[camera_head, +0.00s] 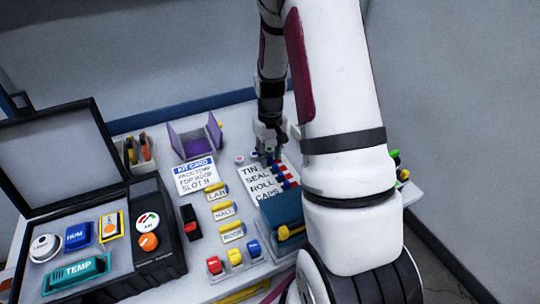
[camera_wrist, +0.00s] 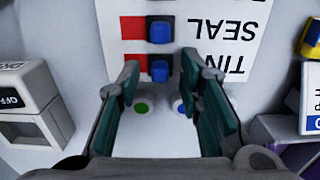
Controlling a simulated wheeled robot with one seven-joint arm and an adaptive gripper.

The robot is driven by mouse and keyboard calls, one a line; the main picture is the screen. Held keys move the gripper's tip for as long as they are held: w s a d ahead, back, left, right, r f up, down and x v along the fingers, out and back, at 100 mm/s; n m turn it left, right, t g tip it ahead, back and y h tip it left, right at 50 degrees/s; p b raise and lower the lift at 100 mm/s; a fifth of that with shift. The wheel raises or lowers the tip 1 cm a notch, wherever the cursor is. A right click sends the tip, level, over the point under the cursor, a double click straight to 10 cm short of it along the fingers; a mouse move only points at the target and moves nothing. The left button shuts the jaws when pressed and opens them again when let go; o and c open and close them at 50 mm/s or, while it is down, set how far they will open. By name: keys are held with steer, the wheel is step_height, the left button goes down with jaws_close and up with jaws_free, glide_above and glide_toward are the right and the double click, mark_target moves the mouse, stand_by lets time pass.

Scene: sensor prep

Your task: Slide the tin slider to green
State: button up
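The tin slider (camera_wrist: 159,69) is a small blue knob in the row by the upside-down word TIN in the wrist view. A red patch shows to the left of the knob, and no green shows in its row. The white label panel (camera_head: 262,184) reads TIN, SEAL, ROLL, CAPS in the head view. My gripper (camera_wrist: 160,66) is open, with one finger on each side of the tin slider and a gap to it on both sides. In the head view my gripper (camera_head: 268,138) is over the panel's far end; the tin slider is hard to make out there.
The seal slider (camera_wrist: 159,30) is just beyond the tin one. A green dot (camera_wrist: 141,107) and a blue-ringed dot (camera_wrist: 180,106) lie nearer the wrist. A purple holder (camera_head: 196,142), a blue bin (camera_head: 284,212) and an open black case (camera_head: 60,155) stand around the panel.

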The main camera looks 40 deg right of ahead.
jaws_close()
steer(key=shift+s+d, duration=0.25)
steer(key=shift+d, duration=0.5)
steer(key=shift+s+d, duration=0.2)
steer(key=shift+d, duration=0.5)
jaws_free()
steer(key=shift+d, duration=0.1)
steer(key=shift+r, duration=0.15)
step_height(320, 180, up, 12)
